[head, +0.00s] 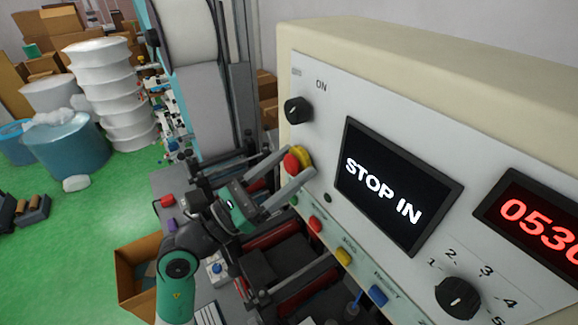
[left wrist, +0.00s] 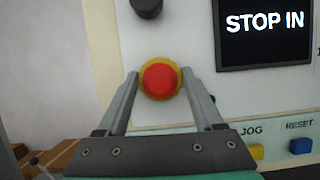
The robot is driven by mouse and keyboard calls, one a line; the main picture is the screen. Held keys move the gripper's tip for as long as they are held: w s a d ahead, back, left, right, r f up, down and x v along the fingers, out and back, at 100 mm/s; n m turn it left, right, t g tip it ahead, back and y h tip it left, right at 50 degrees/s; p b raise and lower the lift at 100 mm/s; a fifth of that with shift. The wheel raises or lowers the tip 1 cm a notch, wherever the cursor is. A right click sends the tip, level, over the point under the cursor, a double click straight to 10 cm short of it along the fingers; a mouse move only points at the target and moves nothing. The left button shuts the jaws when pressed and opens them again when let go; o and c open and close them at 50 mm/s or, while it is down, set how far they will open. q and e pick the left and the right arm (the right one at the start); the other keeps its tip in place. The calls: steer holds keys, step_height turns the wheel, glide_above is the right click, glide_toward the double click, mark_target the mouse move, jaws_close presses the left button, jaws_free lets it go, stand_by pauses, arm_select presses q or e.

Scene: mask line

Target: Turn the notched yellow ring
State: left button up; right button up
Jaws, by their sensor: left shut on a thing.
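The notched yellow ring (head: 305,155) sits on the cream control panel, around a red mushroom button (head: 291,163). In the left wrist view the ring (left wrist: 147,92) shows as a yellow rim around the red button (left wrist: 160,78). My left gripper (head: 295,168) is at the panel with one finger on each side of the ring, shut on it. In the left wrist view its fingers (left wrist: 160,83) reach the ring's left and right edges. My right gripper is not in view.
A black knob (head: 297,110) marked ON is above the ring. A screen (head: 398,187) reading STOP IN is to its right. Red (head: 315,224), yellow (head: 343,256) and blue (head: 377,295) buttons run below. A numbered black dial (head: 458,298) is at lower right.

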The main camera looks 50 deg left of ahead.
arm_select(q)
steer(key=shift+m, duration=0.3)
steer(key=m+h+b, duration=0.1)
steer(key=m+h, duration=0.1)
steer(key=m, duration=0.1)
steer(key=m+g+h+b, duration=0.1)
steer(key=m+h, duration=0.1)
steer(key=m, duration=0.2)
steer(key=shift+a+g, duration=0.15)
steer(key=shift+g, duration=0.15)
steer(key=shift+r+m+g+h+b, duration=0.1)
steer(key=shift+m+g+h+b, duration=0.25)
steer(key=shift+m, duration=0.75)
steer(key=shift+m+g+h+b, duration=0.3)
steer(key=shift+m+g+h, duration=0.05)
steer(key=shift+m, duration=0.75)
